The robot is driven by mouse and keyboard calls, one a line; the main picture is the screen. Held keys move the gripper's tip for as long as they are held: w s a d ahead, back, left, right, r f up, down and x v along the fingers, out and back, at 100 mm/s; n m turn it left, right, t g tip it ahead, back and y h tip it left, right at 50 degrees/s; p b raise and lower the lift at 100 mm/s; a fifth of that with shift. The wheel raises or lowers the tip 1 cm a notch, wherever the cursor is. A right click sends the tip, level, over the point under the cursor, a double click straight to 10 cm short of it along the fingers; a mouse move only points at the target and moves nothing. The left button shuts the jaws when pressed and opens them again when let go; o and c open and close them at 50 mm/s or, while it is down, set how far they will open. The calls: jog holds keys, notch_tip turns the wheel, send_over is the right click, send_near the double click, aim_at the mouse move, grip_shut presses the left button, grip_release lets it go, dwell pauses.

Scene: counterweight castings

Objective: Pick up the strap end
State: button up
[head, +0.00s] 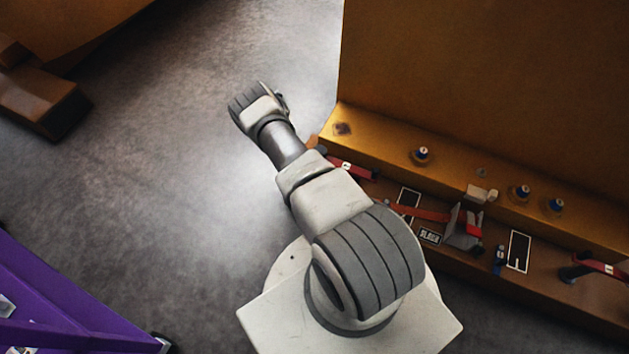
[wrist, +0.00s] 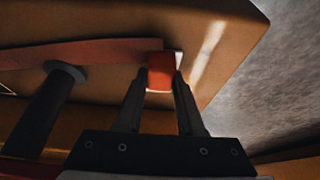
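In the wrist view the red strap end (wrist: 161,72), with white edging, lies between the two fingertips of my gripper (wrist: 162,80). The fingers stand apart, one on each side of it. They look close to its sides, but contact is not clear. A duller red strap (wrist: 90,53) runs left from it, past a dark post. In the head view my arm hides the gripper; a red strap piece with a white mark (head: 350,168) shows just right of the arm.
A tall orange-brown casting (head: 480,90) with a ledge stands right, bearing bolts, dark label plates (head: 519,250), another red strap (head: 598,264) and a grey bracket (head: 460,228). A purple frame (head: 60,300) is lower left and a brown block (head: 45,105) upper left. Grey floor between is clear.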

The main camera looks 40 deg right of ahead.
grip_shut()
jog(key=shift+a+r, duration=0.1)
jog(key=shift+r, duration=0.2)
